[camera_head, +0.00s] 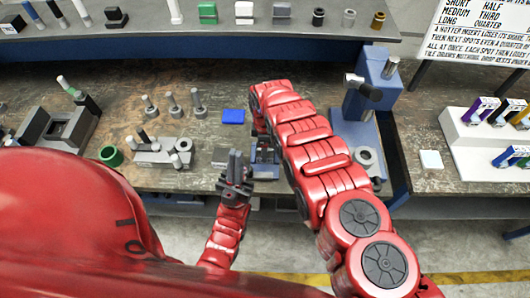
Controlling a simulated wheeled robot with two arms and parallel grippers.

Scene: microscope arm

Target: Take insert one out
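My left gripper (237,168) is over the front edge of the bench (130,82), fingers pointing up the picture. Its dark fingers look close together, but I cannot tell whether they are shut or hold anything. My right arm reaches across the bench's middle; its gripper is hidden. Several grey metal pieces with upright pins, such as one pin piece (198,103), stand at centre left; I cannot tell which, if any, is insert one. A grey block with pins (160,150) is in front of them. A blue-grey fixture (265,160) beside the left gripper is partly hidden.
A blue microscope-like stand (378,75) rises right of my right arm. A blue pad (233,116) and a green ring (110,155) lie on the bench. A white rack (465,145) holds coloured pieces at right. A grey shelf (285,30) with small parts runs behind.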

